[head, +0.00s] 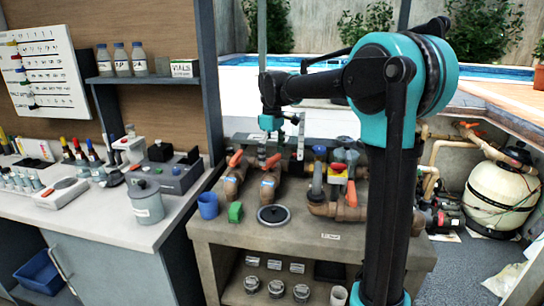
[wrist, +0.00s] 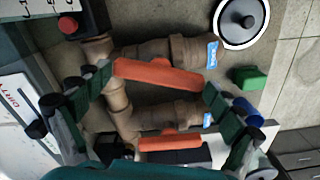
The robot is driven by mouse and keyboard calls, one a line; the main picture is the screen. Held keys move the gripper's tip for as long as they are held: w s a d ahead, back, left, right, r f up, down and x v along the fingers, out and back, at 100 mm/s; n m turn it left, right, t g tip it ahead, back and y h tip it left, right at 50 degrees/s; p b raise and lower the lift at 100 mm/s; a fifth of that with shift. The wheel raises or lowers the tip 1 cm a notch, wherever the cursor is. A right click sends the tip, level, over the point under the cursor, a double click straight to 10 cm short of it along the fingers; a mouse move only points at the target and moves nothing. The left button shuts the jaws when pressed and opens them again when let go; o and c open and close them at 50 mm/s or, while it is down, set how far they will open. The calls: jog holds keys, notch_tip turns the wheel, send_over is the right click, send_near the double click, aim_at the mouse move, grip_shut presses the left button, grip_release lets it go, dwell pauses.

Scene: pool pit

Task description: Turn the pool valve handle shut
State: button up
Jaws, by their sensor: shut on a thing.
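The orange valve handle (wrist: 158,76) lies between my gripper's two fingers in the wrist view, one fingertip at each end. My gripper (wrist: 160,82) is shut on it. The handle sits over a brown pipe valve (wrist: 180,50) with a blue tag, roughly along the pipe and slightly slanted. In the head view my gripper (head: 270,145) is low over the bench, at the right one of two neighbouring brown valves, and the handle (head: 272,161) shows just below it. A second orange handle (wrist: 170,143) on the left valve is apart from the fingers; it also shows in the head view (head: 235,158).
A round grey lid (head: 273,215), a green block (head: 236,212) and a blue cup (head: 208,205) stand near the bench (head: 310,240) front. More piping with a red handle (head: 352,193) stands to the right. A shelf post (head: 207,90) rises at the left.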

aim_at(272, 159)
jog(key=m, duration=1.3)
jog(key=shift+m, duration=0.4)
dwell(0.4)
jog(key=o, duration=0.8)
jog(key=shift+r, duration=0.1)
notch_tip(272, 159, up, 12)
jog(key=shift+f, duration=0.1)
